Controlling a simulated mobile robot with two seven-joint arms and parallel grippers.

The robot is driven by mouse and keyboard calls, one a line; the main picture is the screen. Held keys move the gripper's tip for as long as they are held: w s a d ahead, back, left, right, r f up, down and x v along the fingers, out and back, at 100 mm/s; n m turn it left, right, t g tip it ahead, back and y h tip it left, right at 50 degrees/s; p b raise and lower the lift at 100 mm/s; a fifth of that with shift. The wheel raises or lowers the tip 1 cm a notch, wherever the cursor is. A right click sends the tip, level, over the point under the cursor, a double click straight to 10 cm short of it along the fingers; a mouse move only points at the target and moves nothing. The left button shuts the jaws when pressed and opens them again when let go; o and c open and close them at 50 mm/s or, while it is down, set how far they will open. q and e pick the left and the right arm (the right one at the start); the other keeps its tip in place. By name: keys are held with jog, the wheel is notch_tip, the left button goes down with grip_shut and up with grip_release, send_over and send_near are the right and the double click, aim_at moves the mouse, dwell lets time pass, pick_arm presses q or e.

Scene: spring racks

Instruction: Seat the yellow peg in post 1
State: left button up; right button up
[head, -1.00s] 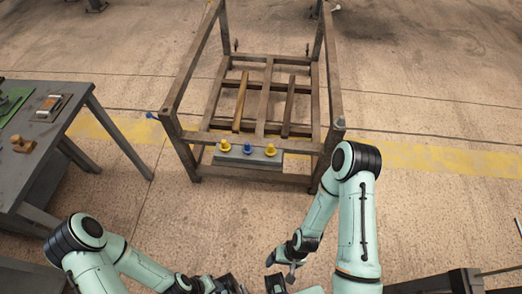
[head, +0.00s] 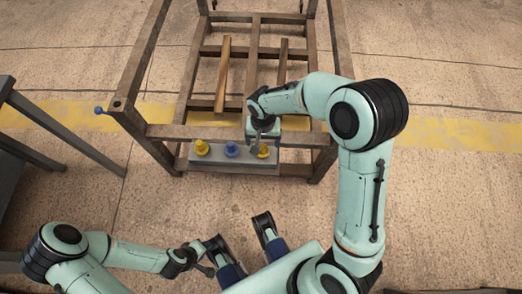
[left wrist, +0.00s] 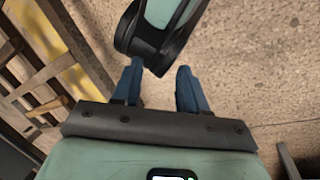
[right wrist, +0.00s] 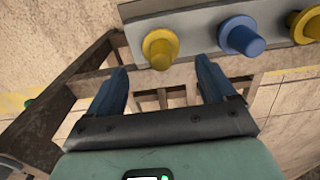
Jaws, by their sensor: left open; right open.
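Two yellow pegs stand upright in a grey block (head: 215,163) on the rack's near side, with a blue peg (head: 231,150) between them. One is the left yellow peg (head: 202,147); the other is the right yellow peg (head: 265,153). My right gripper (head: 261,143) is open over the right yellow peg, partly covering it. My left gripper (head: 206,268) is open and empty over the floor, low in the head view. No post number is readable.
The rack's near left corner post (head: 120,102) has a dark hole in its top, with a blue knob (head: 99,111) beside it. A table (head: 15,140) stands left.

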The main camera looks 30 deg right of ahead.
aim_at(262, 150)
notch_tip(262, 150, down, 2)
jog(key=shift+f, duration=0.15)
jog(key=f, duration=0.1)
jog(key=f+b, duration=0.1)
jog(key=f, duration=0.2)
jog(key=shift+s+a+f+b, duration=0.15)
jog(key=shift+s+a+b, duration=0.1)
jog(key=shift+b, duration=0.15)
jog(key=shift+f, duration=0.35)
pick_arm(q)
jog(key=shift+t+y, duration=0.3)
jog(key=shift+t, duration=0.2)
jog(key=w+f, duration=0.1)
jog(key=w+a, duration=0.1)
jog(key=w+f, duration=0.1)
jog(key=shift+w+a+f, duration=0.3)
jog(key=shift+a, duration=0.05)
pick_arm(e)
jog(key=shift+w+r, duration=0.1)
grip_shut()
